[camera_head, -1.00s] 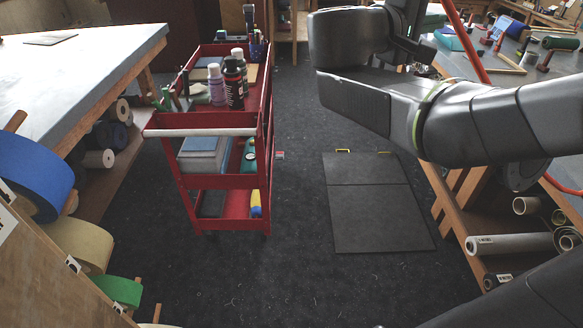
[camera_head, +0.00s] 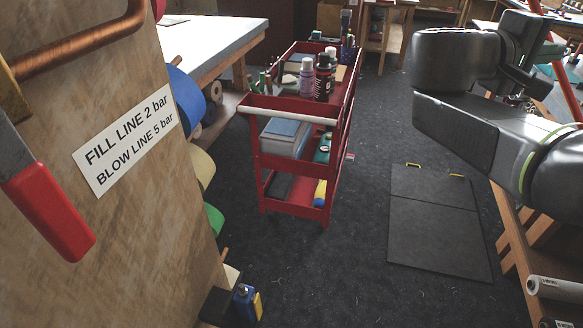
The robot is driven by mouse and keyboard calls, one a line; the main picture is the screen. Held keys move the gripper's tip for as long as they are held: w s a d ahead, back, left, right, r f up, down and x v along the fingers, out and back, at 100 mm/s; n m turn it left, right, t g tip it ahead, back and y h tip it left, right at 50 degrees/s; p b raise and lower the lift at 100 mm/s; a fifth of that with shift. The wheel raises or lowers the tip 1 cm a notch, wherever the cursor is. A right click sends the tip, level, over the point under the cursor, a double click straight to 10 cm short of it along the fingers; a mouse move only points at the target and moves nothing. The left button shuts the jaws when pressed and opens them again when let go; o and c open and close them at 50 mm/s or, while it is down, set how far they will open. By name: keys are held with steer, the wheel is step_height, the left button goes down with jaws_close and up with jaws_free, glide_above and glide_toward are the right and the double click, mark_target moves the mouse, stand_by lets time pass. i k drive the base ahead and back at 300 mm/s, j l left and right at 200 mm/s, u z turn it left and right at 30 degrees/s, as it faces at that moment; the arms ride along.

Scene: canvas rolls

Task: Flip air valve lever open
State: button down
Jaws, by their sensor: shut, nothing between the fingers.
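The air valve lever (camera_head: 50,212) is at the left edge, in front of a wooden panel. It has a red grip on a grey metal stem and slants down to the right. A brass fitting (camera_head: 12,100) above it is cut off by the picture edge. My gripper (camera_head: 512,92) is at the upper right, partly hidden by my dark arm, far across the picture from the lever. It is shut and empty, touching nothing that I can see.
A copper pipe (camera_head: 85,42) runs above a white label (camera_head: 125,140) on the wooden panel (camera_head: 150,235). A red trolley (camera_head: 290,165) with bottles stands mid-floor. A dark folded board (camera_head: 438,220) lies right of it. Carpet between them is clear.

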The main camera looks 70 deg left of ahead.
mark_target(27, 181)
steer(key=k+l, duration=0.15)
steer(key=l, duration=0.25)
steer(key=k+l, duration=0.15)
steer(key=l, duration=0.25)
steer(key=k+l, duration=0.15)
steer(key=l, duration=0.25)
steer(key=k+l, duration=0.2)
steer(key=l, duration=0.2)
steer(key=k+l, duration=0.15)
steer(key=l, duration=0.25)
steer(key=l+u, duration=0.1)
steer(key=u, duration=1.85)
